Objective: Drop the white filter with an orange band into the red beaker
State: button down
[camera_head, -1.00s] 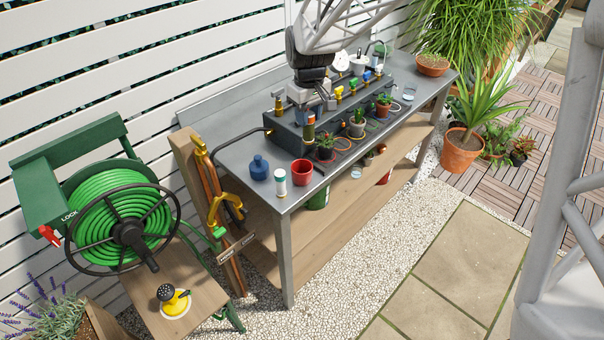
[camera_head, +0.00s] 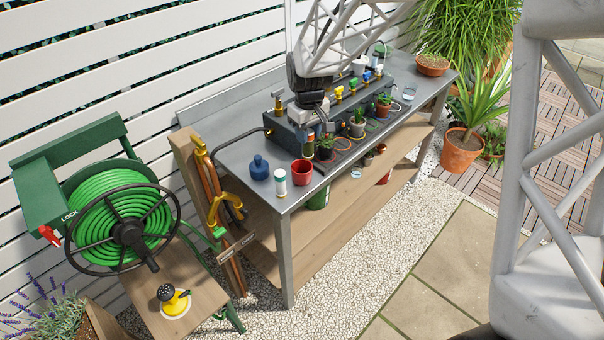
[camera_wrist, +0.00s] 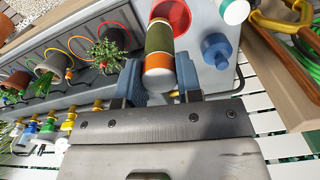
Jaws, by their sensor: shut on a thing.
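My gripper (camera_wrist: 161,78) is shut on a banded cylinder (camera_wrist: 159,60), its blue fingers on either side. The cylinder has a pale near end, an orange band and an olive-green stretch beyond it; I take it as the filter. In the head view the filter (camera_head: 310,142) hangs below my gripper, just behind the red beaker (camera_head: 302,172). The red beaker stands open near the bench's near end. In the wrist view the beaker (camera_wrist: 172,12) shows just past the filter's far end, partly covered by it. I cannot tell the gap between them.
A white cylinder with a green band (camera_head: 280,183) and a blue bottle (camera_head: 259,167) stand close left of the beaker. Several potted plants, including a near one (camera_head: 325,150), line the bench to the right. A dark box with taps (camera_head: 285,137) runs behind.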

jog(key=shift+f, duration=0.2)
jog(key=c, duration=0.7)
grip_release()
jog(key=shift+r, duration=3.95)
